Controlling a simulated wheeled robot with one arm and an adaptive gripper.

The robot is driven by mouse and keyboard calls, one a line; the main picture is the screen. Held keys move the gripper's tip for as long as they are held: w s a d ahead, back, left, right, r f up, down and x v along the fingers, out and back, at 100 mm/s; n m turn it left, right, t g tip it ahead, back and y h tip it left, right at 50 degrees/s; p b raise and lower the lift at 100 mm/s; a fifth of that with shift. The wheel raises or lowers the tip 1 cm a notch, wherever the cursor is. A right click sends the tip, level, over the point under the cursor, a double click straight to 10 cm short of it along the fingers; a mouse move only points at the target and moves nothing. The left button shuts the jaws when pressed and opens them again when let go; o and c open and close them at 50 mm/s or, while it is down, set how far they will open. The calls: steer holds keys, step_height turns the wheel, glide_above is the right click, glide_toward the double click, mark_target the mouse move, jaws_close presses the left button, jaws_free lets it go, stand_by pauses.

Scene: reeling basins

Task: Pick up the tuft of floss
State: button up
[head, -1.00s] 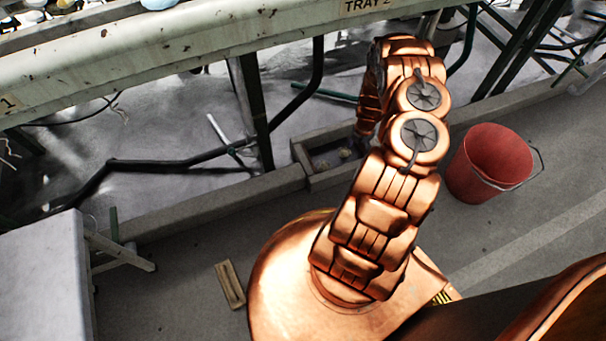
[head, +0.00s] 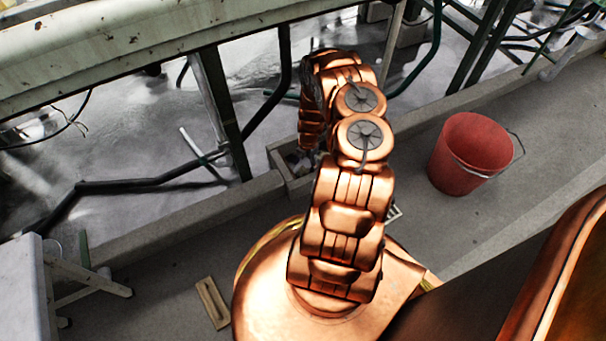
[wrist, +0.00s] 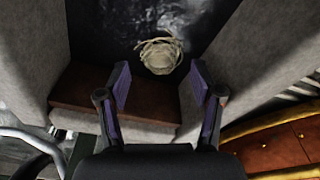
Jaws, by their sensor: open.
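The tuft of floss (wrist: 160,55) is a pale, tangled, roundish bundle in the wrist view. It lies on a dark floor between grey walls, a little beyond my fingertips and roughly in line with the gap between them. My gripper (wrist: 160,83) is open and empty, its two purple-padded fingers on either side of that gap. In the head view my gripper is hidden behind my copper arm, and I cannot make out the tuft there.
A grey stone trough (head: 282,172) lies behind my arm at the low curb (head: 190,215). A red bucket (head: 470,155) stands to the right. A long green-grey tray beam (head: 130,50) crosses above. A white table (head: 20,290) is at lower left, near a small wooden piece (head: 212,302).

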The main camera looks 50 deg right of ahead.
mark_target(304, 171)
steer(key=f, duration=0.1)
steer(key=f+b, duration=0.1)
steer(key=shift+a+f, duration=0.2)
steer(key=shift+f, duration=0.2)
steer(key=shift+r, duration=0.1)
steer(key=shift+c, duration=0.3)
steer(key=c, duration=0.8)
